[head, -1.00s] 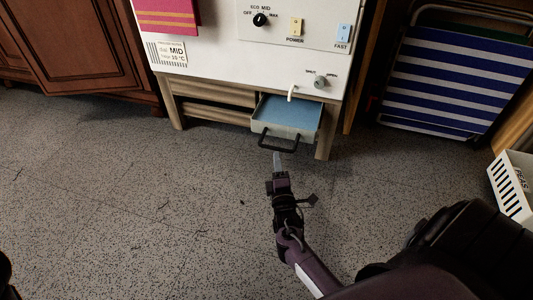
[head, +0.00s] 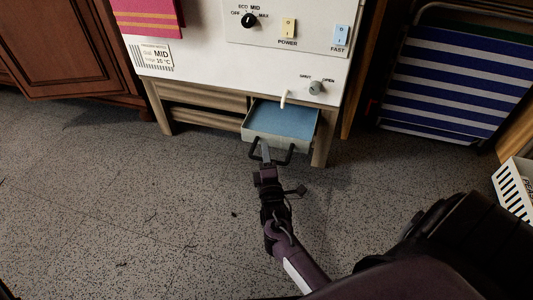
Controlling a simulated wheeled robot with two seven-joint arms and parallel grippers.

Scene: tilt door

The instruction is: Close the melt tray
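The melt tray (head: 281,125) is a pale, shallow drawer with a blue inside, pulled out below the white appliance. Its dark bar handle (head: 287,160) is on its front. My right gripper (head: 265,154) reaches up from below, and its fingertips are at the left part of the handle, overlapping it in the picture. I cannot tell whether they touch it or how far apart the fingers are. My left gripper is not in view.
The white appliance (head: 210,65) carries a drain knob (head: 316,88), a small white spout (head: 284,98) above the tray and wooden legs. A blue-striped folded chair (head: 450,85) and a white basket (head: 515,190) stand at right. Speckled floor at left is clear.

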